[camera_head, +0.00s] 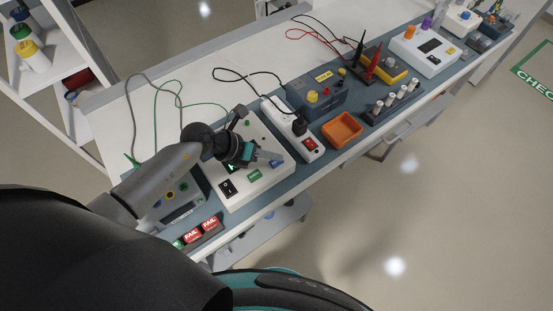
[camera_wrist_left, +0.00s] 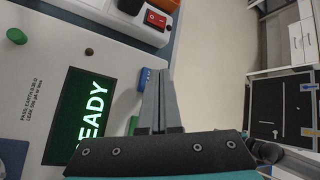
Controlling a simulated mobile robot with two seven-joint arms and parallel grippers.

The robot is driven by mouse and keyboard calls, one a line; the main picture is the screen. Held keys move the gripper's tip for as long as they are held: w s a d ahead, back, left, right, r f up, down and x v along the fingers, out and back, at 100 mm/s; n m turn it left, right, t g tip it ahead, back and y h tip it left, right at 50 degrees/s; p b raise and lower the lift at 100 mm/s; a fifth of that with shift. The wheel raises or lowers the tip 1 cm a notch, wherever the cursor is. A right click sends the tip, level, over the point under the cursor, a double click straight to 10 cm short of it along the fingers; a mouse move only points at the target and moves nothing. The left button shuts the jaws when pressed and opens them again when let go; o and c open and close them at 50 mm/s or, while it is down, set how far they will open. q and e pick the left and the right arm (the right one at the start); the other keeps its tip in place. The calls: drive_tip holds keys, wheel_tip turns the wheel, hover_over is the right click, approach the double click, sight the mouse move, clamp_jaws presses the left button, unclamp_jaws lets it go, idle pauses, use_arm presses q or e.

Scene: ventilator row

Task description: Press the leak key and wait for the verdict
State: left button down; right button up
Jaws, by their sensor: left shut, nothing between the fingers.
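The white tester (camera_head: 237,195) stands on the blue-grey bench mat. A blue key (camera_wrist_left: 144,79) and a green key (camera_wrist_left: 133,124) sit beside the screen; the gripper partly covers the green one. Both keys also show in the head view, blue (camera_head: 277,162) and green (camera_head: 255,175); I cannot read which is the leak key. My left gripper (camera_head: 272,156) is shut and empty, its tips (camera_wrist_left: 166,73) right beside the blue key. I cannot tell whether they touch it. My right gripper is not in view.
A white power strip (camera_head: 292,128) with a red switch and an orange tray (camera_head: 342,129) stand right of the tester. Red FAIL tags (camera_head: 200,231) lie at the near left edge. Green and grey leads cross the bench behind. Floor is free in front.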

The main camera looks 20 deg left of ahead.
sight(272, 163)
use_arm(q)
drive_tip(key=shift+f, duration=0.4)
drive_tip(key=shift+f+b, duration=0.3)
drive_tip(key=shift+b, duration=0.05)
idle(0.4)
drive_tip(key=shift+r, duration=0.1)
drive_tip(key=shift+r+p, duration=0.7)
drive_tip(key=shift+p, duration=0.2)
wheel_tip(272, 163, up, 5)
drive_tip(key=p, duration=0.5)
idle(0.8)
